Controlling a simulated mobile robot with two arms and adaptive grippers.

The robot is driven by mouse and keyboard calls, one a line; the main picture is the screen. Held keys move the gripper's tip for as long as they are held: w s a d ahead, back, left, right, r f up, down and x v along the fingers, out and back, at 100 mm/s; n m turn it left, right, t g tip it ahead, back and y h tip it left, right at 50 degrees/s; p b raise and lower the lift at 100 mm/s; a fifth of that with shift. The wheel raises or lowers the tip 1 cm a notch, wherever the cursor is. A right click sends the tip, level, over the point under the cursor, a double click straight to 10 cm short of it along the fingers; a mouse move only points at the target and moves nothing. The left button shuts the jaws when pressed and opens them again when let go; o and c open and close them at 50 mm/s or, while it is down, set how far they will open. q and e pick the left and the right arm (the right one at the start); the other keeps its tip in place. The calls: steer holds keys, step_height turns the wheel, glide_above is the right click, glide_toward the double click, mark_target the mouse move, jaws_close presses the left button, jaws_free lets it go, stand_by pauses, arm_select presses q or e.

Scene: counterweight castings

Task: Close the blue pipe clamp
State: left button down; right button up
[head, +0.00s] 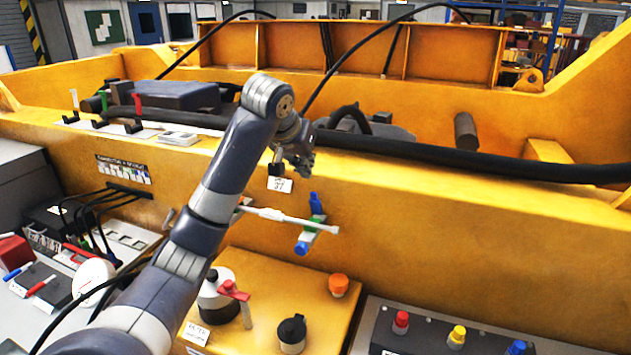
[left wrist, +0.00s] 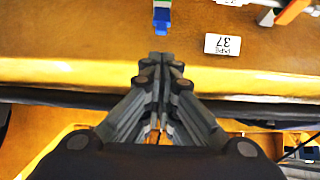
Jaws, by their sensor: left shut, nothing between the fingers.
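The blue pipe clamp (head: 316,203) is on the front face of the yellow frame, by a thin white pipe (head: 275,214). It has a blue upper end, a green middle and a blue lower end. In the left wrist view its blue and green part (left wrist: 162,14) shows at the top edge, just beyond my fingertips. I cannot tell whether the clamp is open. My left gripper (head: 302,166) is above the clamp and looks apart from it. In the left wrist view its fingers (left wrist: 161,62) are together with nothing between them. My right gripper is out of view.
A label reading 37 (head: 280,185) is beside the clamp. A thick black hose (head: 480,165) runs along the frame's top. Several levered clamps (head: 137,105) stand at left.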

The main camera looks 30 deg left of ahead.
mark_target(315, 197)
arm_select(q)
steer(key=p+x, duration=0.3)
steer(key=x, duration=0.5)
steer(key=shift+w+a+f+p, duration=0.1)
steer(key=shift+w+f+p, duration=0.1)
steer(key=shift+w+p, duration=0.2)
steer(key=shift+w+f, duration=0.3)
steer(key=shift+f, duration=0.2)
